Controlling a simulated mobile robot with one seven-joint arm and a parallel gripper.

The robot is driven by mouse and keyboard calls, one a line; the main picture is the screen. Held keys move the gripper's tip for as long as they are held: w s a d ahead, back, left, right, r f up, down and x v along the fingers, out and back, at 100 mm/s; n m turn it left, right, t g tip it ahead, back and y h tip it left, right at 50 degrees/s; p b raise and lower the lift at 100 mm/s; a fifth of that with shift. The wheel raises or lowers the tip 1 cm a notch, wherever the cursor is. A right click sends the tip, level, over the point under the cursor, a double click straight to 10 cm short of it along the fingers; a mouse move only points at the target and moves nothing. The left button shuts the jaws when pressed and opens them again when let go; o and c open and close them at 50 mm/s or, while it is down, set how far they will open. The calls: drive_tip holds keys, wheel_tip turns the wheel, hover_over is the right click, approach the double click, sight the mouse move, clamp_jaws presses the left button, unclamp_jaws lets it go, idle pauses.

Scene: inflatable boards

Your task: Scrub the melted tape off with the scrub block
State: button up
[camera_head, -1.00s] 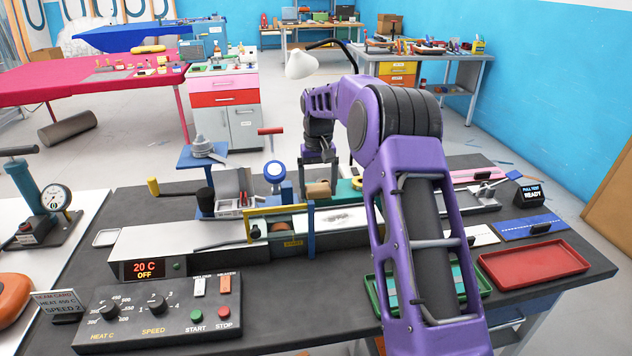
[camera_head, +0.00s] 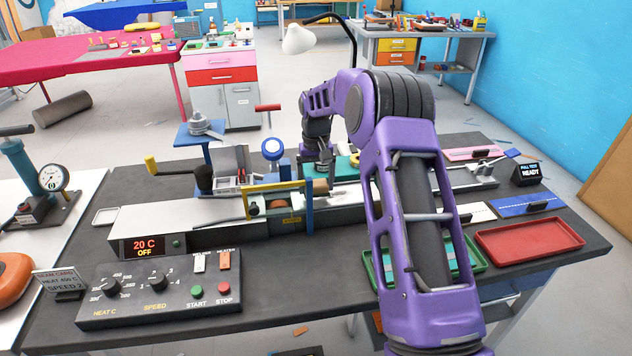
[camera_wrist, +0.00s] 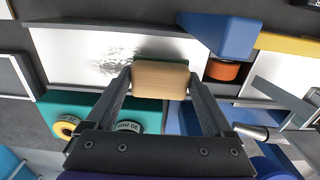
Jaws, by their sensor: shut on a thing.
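My gripper (camera_wrist: 160,78) is shut on the scrub block (camera_wrist: 160,85), a tan block with a thin green edge. The block is over the near edge of a white plate (camera_wrist: 70,45) in the wrist view. Whether it touches the plate I cannot tell. The melted tape (camera_wrist: 118,60) is a dark grey speckled smear on the plate, just left of the block in that view. In the head view the block (camera_head: 321,187) shows small at the left end of the bright plate (camera_head: 345,194). There my arm and the block hide part of the plate.
A blue post (camera_head: 309,208) and a yellow-framed roller unit (camera_head: 278,200) stand close left of the plate. In the wrist view a blue block (camera_wrist: 222,35) and an orange roller (camera_wrist: 222,70) are close right. A red tray (camera_head: 530,238) lies right; a control panel (camera_head: 160,295) in front.

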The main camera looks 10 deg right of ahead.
drive_tip(key=shift+f+b, duration=0.5)
drive_tip(key=shift+f, duration=0.55)
idle(0.4)
drive_tip(key=shift+d+r, duration=0.1)
drive_tip(key=shift+d, duration=0.05)
